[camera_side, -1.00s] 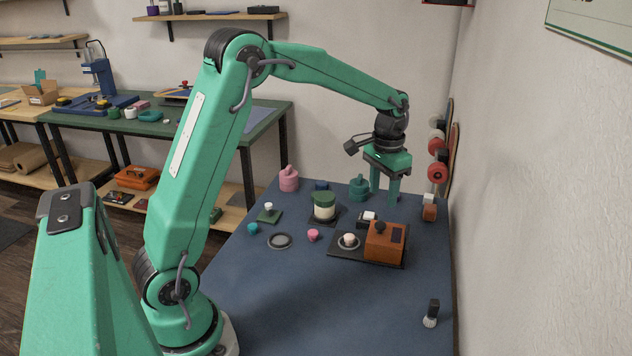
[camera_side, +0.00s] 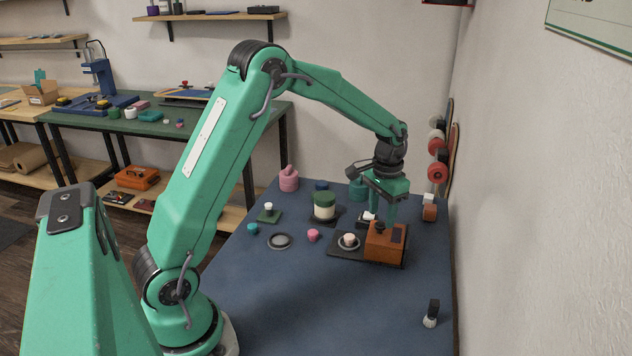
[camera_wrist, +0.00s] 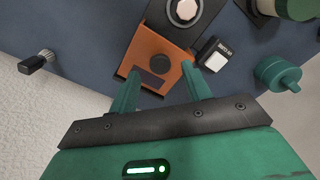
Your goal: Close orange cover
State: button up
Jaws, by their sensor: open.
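The orange cover (camera_side: 381,250) is a block with a black knob (camera_side: 380,227) on top and a dark patch on one face. It sits on the right part of a dark base plate (camera_side: 345,254). Left of it on the plate, a pale pink round part (camera_side: 349,240) in a grey ring lies uncovered. My gripper (camera_side: 384,217) points down just behind the cover. In the wrist view, my open fingers (camera_wrist: 158,88) straddle the end of the cover (camera_wrist: 150,46) with the dark patch; I cannot tell whether they touch it. The knob (camera_wrist: 160,64) lies beyond the fingertips.
A small black-and-white box (camera_wrist: 214,57) is close beside the cover. Behind stand a green-topped jar (camera_side: 324,209) and a teal pot (camera_side: 358,190). A pink knob (camera_side: 313,235) and a grey ring (camera_side: 280,241) lie left. The front of the blue mat is clear except for a brush (camera_side: 431,314).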

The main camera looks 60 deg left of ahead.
aim_at(386, 237)
jog(key=shift+f, duration=1.2)
grip_shut()
